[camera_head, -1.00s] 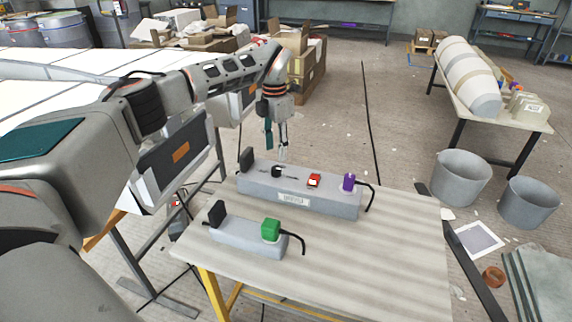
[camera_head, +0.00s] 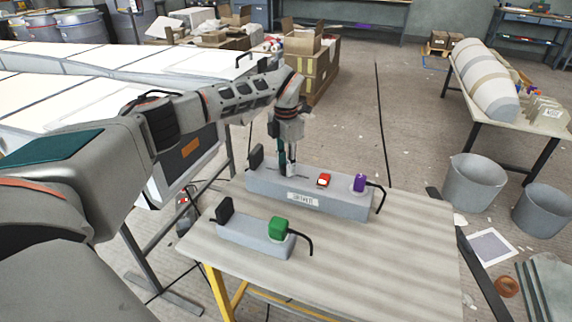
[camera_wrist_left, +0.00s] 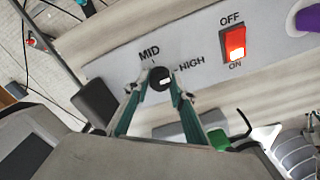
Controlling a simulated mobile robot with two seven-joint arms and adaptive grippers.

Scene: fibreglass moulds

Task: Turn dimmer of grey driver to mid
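The grey driver (camera_head: 335,204) is the longer grey box at the back of the table. Its black dimmer knob (camera_wrist_left: 160,79) sits between the MID and HIGH labels in the left wrist view. The knob carries a small white mark on its lower right side. My left gripper (camera_head: 291,172) points down at the knob. In the left wrist view its two green-sided fingers (camera_wrist_left: 159,76) stand on either side of the knob, tips close to it. Whether they press on it cannot be told. In the head view the gripper hides the knob. My right gripper is not in view.
A red switch (camera_wrist_left: 235,43) marked OFF and ON and a purple plug (camera_head: 360,182) are on the same box. A shorter grey box (camera_head: 244,236) with a green plug (camera_head: 278,229) stands in front. The table's right part (camera_head: 415,245) is clear.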

